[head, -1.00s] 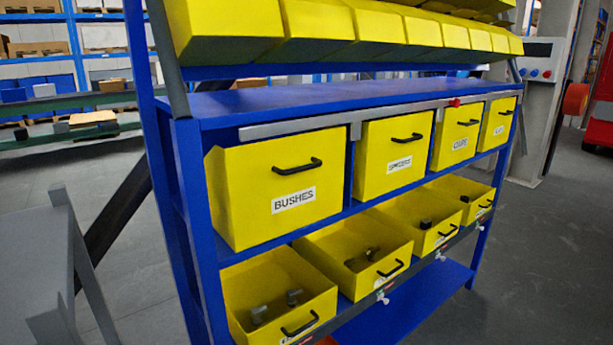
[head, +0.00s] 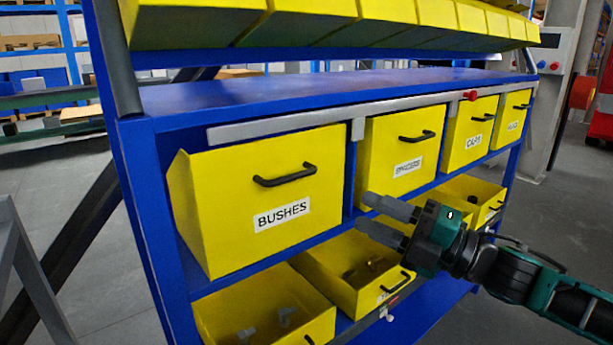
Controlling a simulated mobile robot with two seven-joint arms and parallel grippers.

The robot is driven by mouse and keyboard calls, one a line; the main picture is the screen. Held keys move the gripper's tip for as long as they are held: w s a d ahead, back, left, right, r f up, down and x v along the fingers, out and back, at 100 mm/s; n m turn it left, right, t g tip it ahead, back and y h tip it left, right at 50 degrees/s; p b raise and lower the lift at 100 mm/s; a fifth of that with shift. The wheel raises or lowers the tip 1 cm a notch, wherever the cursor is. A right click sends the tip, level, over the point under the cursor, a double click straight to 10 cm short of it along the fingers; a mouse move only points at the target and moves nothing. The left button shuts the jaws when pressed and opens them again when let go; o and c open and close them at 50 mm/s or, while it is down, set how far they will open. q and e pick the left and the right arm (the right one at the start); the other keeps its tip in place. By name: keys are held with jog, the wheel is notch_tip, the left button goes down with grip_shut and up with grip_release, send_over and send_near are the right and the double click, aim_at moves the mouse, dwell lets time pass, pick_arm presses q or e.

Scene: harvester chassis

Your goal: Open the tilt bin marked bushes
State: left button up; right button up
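The yellow tilt bin marked BUSHES (head: 225,205) is the leftmost bin in the upper row of the blue rack. It sits upright in its bay, with its black handle (head: 285,176) above the white label (head: 282,215). A grey bar (head: 300,121) with a red knob (head: 470,95) runs across the row along the bins' top edges. My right gripper (head: 365,212) comes in from the right, its two grey fingers apart and nothing between them. It is in front of the second bin's lower part, right of and below the BUSHES handle, apart from it. My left gripper is out of view.
Three more closed yellow bins, including the second bin (head: 385,180), continue the row to the right. Blue rack posts (head: 160,230) flank the bays. The blue shelf top (head: 300,92) is clear; more yellow bins hang above.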

aim_at(299, 178)
jog(key=x, duration=0.4)
jog(key=p+x, duration=0.1)
jog(key=x, duration=0.8)
jog(key=shift+d+r+p, duration=0.15)
jog(key=shift+r+p, duration=0.2)
jog(key=shift+s, duration=0.1)
jog(key=c, duration=0.4)
grip_shut()
